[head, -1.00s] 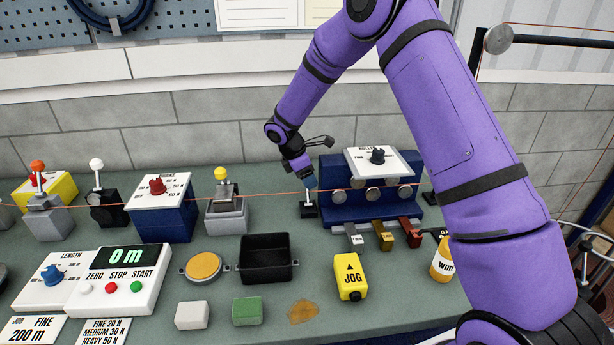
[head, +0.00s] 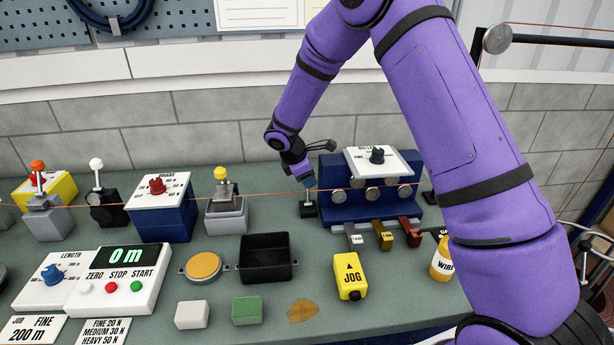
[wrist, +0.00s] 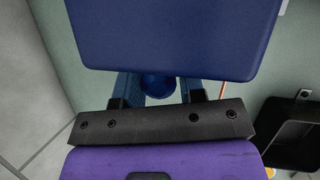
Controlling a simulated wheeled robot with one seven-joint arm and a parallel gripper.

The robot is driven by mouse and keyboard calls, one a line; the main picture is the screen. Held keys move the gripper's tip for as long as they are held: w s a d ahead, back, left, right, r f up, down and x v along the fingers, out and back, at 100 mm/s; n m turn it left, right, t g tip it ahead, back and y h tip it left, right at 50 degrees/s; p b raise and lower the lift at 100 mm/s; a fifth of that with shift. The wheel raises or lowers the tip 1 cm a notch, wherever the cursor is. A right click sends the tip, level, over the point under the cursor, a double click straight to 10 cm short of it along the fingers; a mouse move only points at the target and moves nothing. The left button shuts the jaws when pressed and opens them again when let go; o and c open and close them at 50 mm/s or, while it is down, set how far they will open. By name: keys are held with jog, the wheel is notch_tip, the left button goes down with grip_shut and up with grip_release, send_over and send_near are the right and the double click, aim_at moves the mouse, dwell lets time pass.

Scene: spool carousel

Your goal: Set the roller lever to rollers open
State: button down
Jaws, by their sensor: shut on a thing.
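The roller lever (head: 307,198) stands on a small black base at the left end of the blue roller block (head: 345,212). Its pale shaft shows below my gripper (head: 309,184). In the wrist view the lever's round dark blue knob (wrist: 158,88) sits between the two blue fingers of my gripper (wrist: 158,90), which is shut on it. The shaft looks nearly upright in the head view. Several metal rollers (head: 372,193) show on the block's front. Any marks for the lever's positions cannot be read.
A white panel with a dark knob (head: 377,155) tops the roller block. A thin orange wire (head: 265,194) runs across the bench just at my gripper. A black tray (head: 266,278) and a yellow JOG pendant (head: 350,277) lie in front. A grey-based yellow-knobbed lever (head: 226,214) stands left.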

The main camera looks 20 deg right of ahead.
jog(key=shift+s+a+r+t, duration=0.15)
jog(key=shift+s+t, duration=0.35)
jog(key=shift+t, duration=0.1)
jog(key=shift+s+a+r+t, duration=0.15)
jog(key=shift+s+t, duration=0.35)
jog(key=shift+t, duration=0.1)
jog(key=shift+s+a+f+m+h, duration=0.15)
jog(key=shift+s, duration=0.7)
jog(key=shift+s+a+f+m+h, duration=0.15)
jog(key=shift+s, duration=0.7)
jog(key=shift+s+a+f, duration=0.1)
jog(key=shift+s+f, duration=0.15)
jog(key=shift+s, duration=0.25)
jog(key=shift+s+a+f, duration=0.1)
jog(key=shift+s+f, duration=0.15)
jog(key=shift+s, duration=0.2)
jog(key=shift+s+f, duration=0.15)
jog(key=shift+s, duration=0.05)
jog(key=c, duration=0.7)
grip_release()
jog(key=shift+w+r, duration=0.1)
jog(key=shift+r, duration=0.15)
jog(key=v, duration=1)
jog(key=shift+a+r, duration=0.1)
jog(key=shift+r, duration=0.1)
